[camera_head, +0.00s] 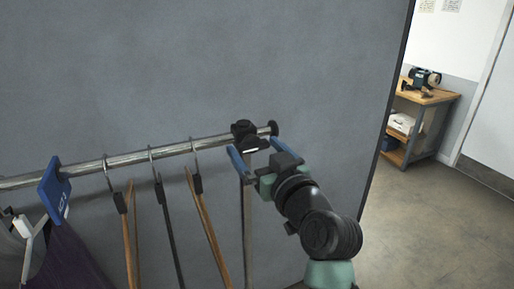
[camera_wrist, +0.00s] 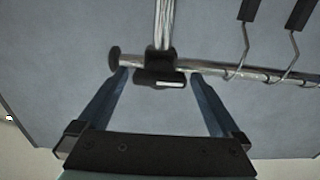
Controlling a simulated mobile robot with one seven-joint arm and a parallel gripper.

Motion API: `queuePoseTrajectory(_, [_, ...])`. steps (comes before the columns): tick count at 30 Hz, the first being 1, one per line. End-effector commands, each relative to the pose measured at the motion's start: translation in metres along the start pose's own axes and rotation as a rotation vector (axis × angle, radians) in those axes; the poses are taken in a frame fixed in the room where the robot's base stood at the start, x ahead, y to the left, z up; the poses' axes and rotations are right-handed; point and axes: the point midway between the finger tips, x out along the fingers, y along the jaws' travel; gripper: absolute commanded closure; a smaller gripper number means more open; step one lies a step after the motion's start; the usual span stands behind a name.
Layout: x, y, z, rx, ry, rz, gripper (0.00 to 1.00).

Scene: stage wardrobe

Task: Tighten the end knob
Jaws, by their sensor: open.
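A round black end knob (camera_head: 273,128) caps the right end of the shiny metal rail (camera_head: 130,159). In the wrist view the knob (camera_wrist: 114,58) is at the left, just beyond the tip of the left finger. A black clamp block (camera_head: 244,132) joins the rail to the upright post (camera_head: 247,215). My gripper (camera_head: 254,150) is open and empty, close to the rail end. In the wrist view the clamp block (camera_wrist: 160,78) lies between the blue fingertips (camera_wrist: 159,74). I cannot tell whether a finger touches the knob or the block.
Several hangers (camera_head: 196,183) and a blue divider tag (camera_head: 55,190) hang on the rail to the left. Dark clothing (camera_head: 66,262) is at the far left. A grey panel (camera_head: 200,60) stands behind the rail. A wooden workbench (camera_head: 428,96) is farther right, with open floor before it.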

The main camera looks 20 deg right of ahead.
Motion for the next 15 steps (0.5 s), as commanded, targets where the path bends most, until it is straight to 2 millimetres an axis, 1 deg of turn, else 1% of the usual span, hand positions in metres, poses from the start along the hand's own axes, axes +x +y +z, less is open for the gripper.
queuePoseTrajectory(2, [-0.0001,0.0000,-0.0001,0.000,0.000,0.000,0.00])
queuePoseTrajectory(5, [-0.0002,0.0000,-0.0002,0.000,0.000,0.000,0.16])
queuePoseTrajectory(6, [-0.0003,0.0000,-0.0002,0.000,0.000,0.000,0.23])
queuePoseTrajectory(8, [-0.0003,0.0000,-0.0002,0.000,0.000,0.000,0.34])
queuePoseTrajectory(12, [-0.0004,0.0000,-0.0003,0.000,0.000,0.000,0.59])
queuePoseTrajectory(14, [-0.0004,0.0000,-0.0003,0.000,0.000,0.000,0.70])
queuePoseTrajectory(15, [-0.0004,0.0000,-0.0003,0.001,0.000,0.000,0.73])
